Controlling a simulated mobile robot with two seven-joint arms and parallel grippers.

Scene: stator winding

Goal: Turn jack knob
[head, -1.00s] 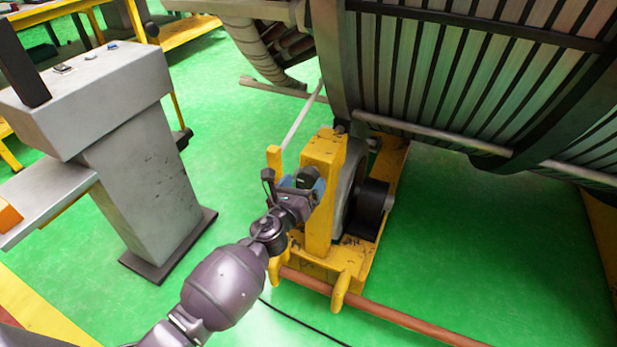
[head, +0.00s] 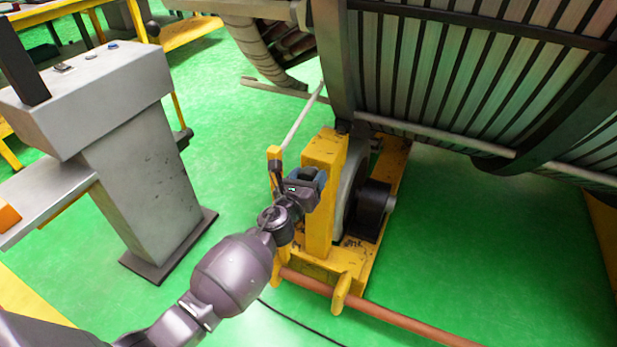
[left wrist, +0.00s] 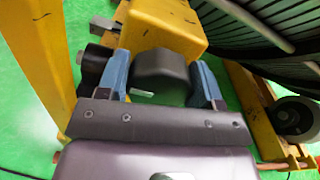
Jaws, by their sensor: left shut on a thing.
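The jack (head: 322,170) is a yellow steel frame under the large stator (head: 450,70), with a grey wheel and a black roller on its right side. My left gripper (head: 310,180) is at the left face of the jack's upright. In the left wrist view its two blue fingers (left wrist: 160,82) are closed on the sides of a dark rounded knob (left wrist: 161,72), in front of the yellow block. In the head view the gripper hides the knob. My right gripper is not in view.
A grey control pedestal (head: 140,180) stands at the left. A reddish-brown pipe (head: 400,322) runs along the floor at the jack's front. A thin pale bar (head: 300,118) rises behind the yellow post. Green floor (head: 470,250) is clear at the right.

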